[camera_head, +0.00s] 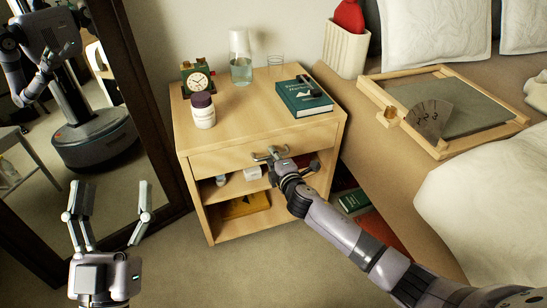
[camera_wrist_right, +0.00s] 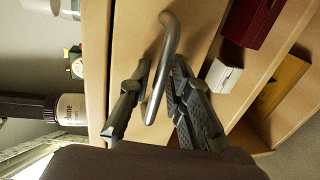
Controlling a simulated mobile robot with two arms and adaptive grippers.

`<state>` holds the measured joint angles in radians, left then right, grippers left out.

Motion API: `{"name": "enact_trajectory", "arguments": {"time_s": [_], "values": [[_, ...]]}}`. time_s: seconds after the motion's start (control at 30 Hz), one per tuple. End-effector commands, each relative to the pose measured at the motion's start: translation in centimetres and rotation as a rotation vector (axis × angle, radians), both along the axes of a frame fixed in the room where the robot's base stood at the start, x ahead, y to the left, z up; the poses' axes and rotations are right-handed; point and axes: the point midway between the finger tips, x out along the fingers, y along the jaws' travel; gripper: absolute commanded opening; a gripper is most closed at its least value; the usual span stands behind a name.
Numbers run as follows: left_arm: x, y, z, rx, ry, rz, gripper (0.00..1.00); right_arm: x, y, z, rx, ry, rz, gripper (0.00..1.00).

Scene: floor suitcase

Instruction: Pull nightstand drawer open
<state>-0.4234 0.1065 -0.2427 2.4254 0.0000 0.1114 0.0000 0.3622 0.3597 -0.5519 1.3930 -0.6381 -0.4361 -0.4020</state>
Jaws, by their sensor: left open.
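The nightstand (camera_head: 250,143) is light wood with a top drawer (camera_head: 228,160) that looks shut, above open shelves. A curved metal handle (camera_wrist_right: 170,40) is on the drawer front; it also shows in the head view (camera_head: 268,154). My right gripper (camera_wrist_right: 160,85) is at this handle, with one finger on each side of its bar. I cannot tell whether both fingers press on it. My left gripper (camera_head: 108,200) is open and empty, over the floor left of the nightstand and in front of the mirror.
A mirror (camera_head: 110,180) is close on the left. A bed (camera_head: 390,170) is on the right. Floor in front is clear.

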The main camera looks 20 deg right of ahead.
Motion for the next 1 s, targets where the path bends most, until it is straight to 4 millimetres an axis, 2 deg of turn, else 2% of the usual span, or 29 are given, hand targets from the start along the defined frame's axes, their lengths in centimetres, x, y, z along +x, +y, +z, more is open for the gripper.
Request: {"name": "enact_trajectory", "arguments": {"time_s": [0.17,0.47,1.0], "values": [[0.00,-0.01,0.01,0.000,0.000,0.000,0.71,0.01,0.01,0.03,0.000,0.000,0.000,0.18],[0.02,-0.01,-0.01,0.000,0.001,0.000,0.71,-0.01,-0.01,0.02,0.000,0.000,0.000,0.00],[0.03,-0.02,-0.05,0.001,0.002,0.000,0.71,-0.03,-0.03,-0.01,0.000,0.000,-0.001,0.00]]}}
